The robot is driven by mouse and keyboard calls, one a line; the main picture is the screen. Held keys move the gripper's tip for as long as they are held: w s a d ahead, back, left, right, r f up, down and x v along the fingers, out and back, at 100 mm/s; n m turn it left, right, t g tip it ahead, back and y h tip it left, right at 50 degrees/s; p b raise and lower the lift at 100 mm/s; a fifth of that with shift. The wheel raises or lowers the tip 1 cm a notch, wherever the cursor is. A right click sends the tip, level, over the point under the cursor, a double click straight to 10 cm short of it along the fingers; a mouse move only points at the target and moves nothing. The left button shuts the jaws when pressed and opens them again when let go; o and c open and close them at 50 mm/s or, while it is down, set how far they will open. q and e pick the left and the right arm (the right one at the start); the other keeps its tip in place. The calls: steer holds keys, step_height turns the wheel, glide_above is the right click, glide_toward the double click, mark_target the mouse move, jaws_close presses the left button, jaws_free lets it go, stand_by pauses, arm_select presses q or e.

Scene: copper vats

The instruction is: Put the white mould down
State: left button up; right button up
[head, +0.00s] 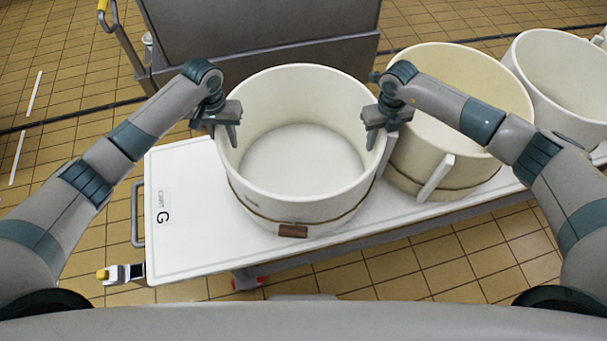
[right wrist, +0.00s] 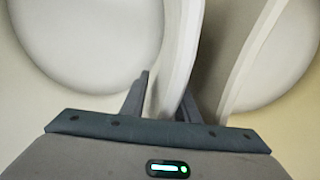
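The white mould (head: 262,205) is a large round open tub with a thin dark hoop and a small brown plate low on its front. It is upright over the white top of the cart (head: 185,235); I cannot tell whether its base touches it. My left gripper (head: 228,132) is shut on its left rim, one finger showing inside the wall. My right gripper (head: 376,135) is shut on its right rim. In the right wrist view, the right gripper's fingers (right wrist: 165,95) lie on either side of the mould's wall (right wrist: 182,50).
A grey metal vat or cabinet (head: 260,30) stands behind. The cart top is bare at the left, by the letter G.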

arm_select(q)
steer(key=shift+r, duration=0.15)
step_height(320, 180, up, 12)
steer(key=shift+f, duration=0.1)
stand_by(0.6)
arm_select(e)
steer(key=shift+r, duration=0.15)
step_height(320, 180, up, 12)
steer(key=shift+f, duration=0.15)
stand_by(0.6)
stand_by(0.5)
